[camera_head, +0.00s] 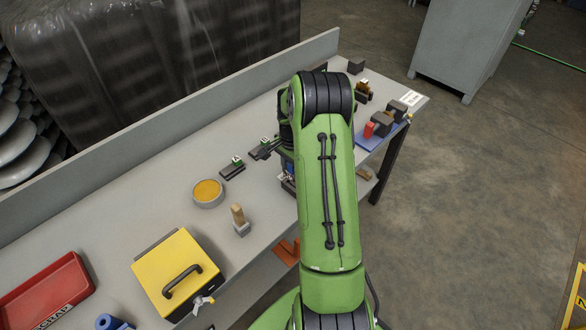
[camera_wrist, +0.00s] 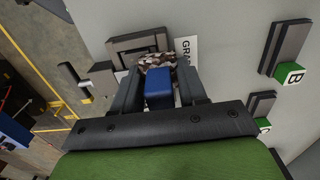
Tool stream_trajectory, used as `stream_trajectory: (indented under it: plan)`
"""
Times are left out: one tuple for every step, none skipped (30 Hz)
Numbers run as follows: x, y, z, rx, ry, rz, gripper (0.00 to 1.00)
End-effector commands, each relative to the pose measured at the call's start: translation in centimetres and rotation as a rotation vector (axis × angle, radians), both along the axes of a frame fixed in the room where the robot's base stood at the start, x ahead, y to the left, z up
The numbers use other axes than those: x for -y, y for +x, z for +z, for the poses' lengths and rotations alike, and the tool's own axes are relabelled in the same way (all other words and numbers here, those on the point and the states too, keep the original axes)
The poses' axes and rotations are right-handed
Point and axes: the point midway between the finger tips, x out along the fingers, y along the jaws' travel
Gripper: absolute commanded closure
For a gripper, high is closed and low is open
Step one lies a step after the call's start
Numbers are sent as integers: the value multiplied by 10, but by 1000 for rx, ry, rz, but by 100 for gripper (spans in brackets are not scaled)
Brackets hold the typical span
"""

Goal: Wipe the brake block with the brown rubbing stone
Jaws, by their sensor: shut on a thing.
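My gripper (camera_wrist: 158,88) shows in the wrist view, its two dark fingers closed on a blue block (camera_wrist: 158,96). A mottled brown and white piece (camera_wrist: 157,62) shows at the block's far end; I cannot tell if it is the rubbing stone. Just beyond it is a dark grey framed piece (camera_wrist: 138,42), next to a white label reading "GRA", partly hidden. I cannot tell whether the mottled piece touches it, or which piece is the brake block. In the head view my arm hides most of the gripper; some blue (camera_head: 287,184) shows beside it.
An orange-filled round dish (camera_head: 207,192), a wood-handled piece (camera_head: 239,220), a yellow box (camera_head: 180,270) and a red tray (camera_head: 45,290) stand left. A blue mat (camera_head: 372,142) lies right.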

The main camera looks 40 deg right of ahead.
Motion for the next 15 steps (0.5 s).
stream_trajectory:
  plan:
    - [1, 1, 19, 8, -7, 0, 86]
    - [1, 1, 20, 6, -6, 1, 86]
    - [1, 1, 23, 5, -5, 2, 86]
    - [1, 0, 26, 5, -5, 3, 86]
    - [1, 0, 29, 5, -5, 3, 86]
    - [1, 0, 32, 5, -5, 4, 86]
    - [1, 0, 35, 5, -5, 5, 86]
    - [1, 0, 38, 5, -5, 6, 86]
    - [1, 0, 41, 5, -5, 7, 86]
    - [1, 0, 44, 5, -5, 7, 86]
    - [1, 0, 47, 5, -5, 8, 86]
    - [1, 0, 50, 5, -5, 9, 86]
    - [1, 0, 53, 5, -5, 10, 86]
    - [1, 0, 56, 6, -6, 10, 86]
    - [1, 0, 60, 6, -6, 11, 86]
